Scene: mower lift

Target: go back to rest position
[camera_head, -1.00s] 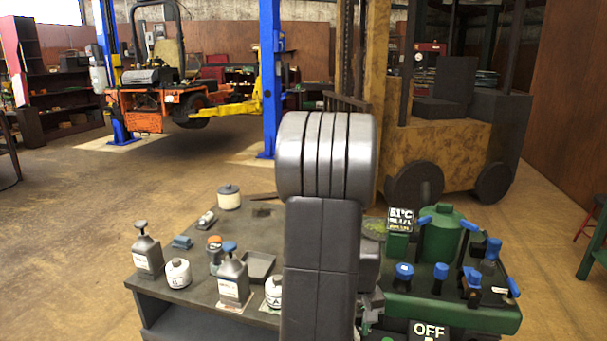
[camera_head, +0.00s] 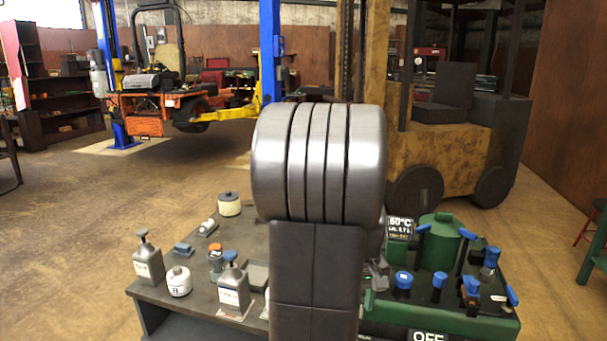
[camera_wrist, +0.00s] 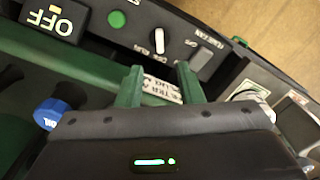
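In the wrist view my gripper (camera_wrist: 158,84) has its two green fingers apart, with nothing seen between them but a printed label on the panel behind. It hangs over the green machine, whose OFF sign (camera_wrist: 52,18), green button and black knob (camera_wrist: 160,40) show beyond the fingers. In the head view my arm's large grey joint and dark link fill the middle. They hide most of my gripper; only a small dark part shows at the link's right side, beside the green machine (camera_head: 450,315).
A grey workbench (camera_head: 150,291) at the left carries pump bottles (camera_head: 148,260), a white canister (camera_head: 179,281) and a cream jar (camera_head: 229,204). The green machine bears a green tank (camera_head: 439,243) and several blue-capped fittings. A forklift (camera_head: 440,150) and a lifted orange mower (camera_head: 150,105) stand behind. Open floor lies at the left.

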